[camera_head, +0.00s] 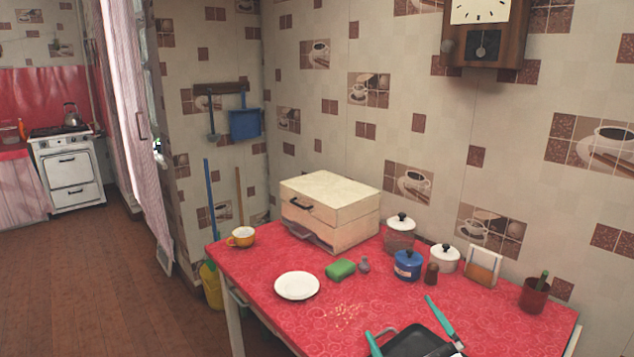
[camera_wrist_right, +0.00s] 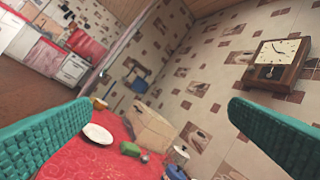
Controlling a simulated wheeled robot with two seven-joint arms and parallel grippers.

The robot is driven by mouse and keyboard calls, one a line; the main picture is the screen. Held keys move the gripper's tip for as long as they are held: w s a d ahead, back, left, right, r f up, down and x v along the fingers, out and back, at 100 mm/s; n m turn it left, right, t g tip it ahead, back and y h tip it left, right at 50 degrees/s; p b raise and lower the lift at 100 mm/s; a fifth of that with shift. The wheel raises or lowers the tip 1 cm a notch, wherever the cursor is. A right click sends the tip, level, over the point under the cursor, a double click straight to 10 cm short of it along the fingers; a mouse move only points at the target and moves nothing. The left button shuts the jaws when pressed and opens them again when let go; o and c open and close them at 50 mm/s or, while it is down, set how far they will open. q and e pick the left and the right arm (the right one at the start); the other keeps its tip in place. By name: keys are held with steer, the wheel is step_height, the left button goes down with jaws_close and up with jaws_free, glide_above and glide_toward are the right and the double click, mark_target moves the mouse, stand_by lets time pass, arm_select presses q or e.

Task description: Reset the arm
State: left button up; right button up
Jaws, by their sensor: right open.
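My right gripper (camera_head: 398,316) is at the bottom of the head view, over the front of the red table (camera_head: 262,290). Its two teal fingers are wide apart with nothing between them. In the right wrist view the open fingers (camera_wrist_right: 160,106) stand at the left and right sides, with the table beyond them. My left gripper is not in view.
A tiled wall stands behind. The floor at left is clear.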

steer(key=s+d+f+m+g+h, duration=0.3)
steer(key=s+d+f+m+h, duration=0.1)
steer(key=f, duration=0.3)
steer(key=s+d+f+m+g+h, duration=0.3)
steer(key=f+m+h, duration=0.1)
steer(key=f, duration=0.2)
steer(key=s+a+f+m+g+y, duration=0.1)
steer(key=s+f+g, duration=0.45)
steer(key=s, duration=0.45)
steer(key=s+f+g, duration=0.5)
steer(key=s+f, duration=0.1)
steer(key=s, duration=0.4)
step_height(320, 180, down, 24)
steer(key=g, duration=0.2)
steer(key=s+d+f+p, duration=0.1)
steer(key=s+d+f, duration=0.2)
steer(key=s+f, duration=1.2)
steer(key=shift+s+f+g+p, duration=0.3)
steer(key=shift+s+f+g, duration=0.05)
steer(key=shift+s, duration=0.65)
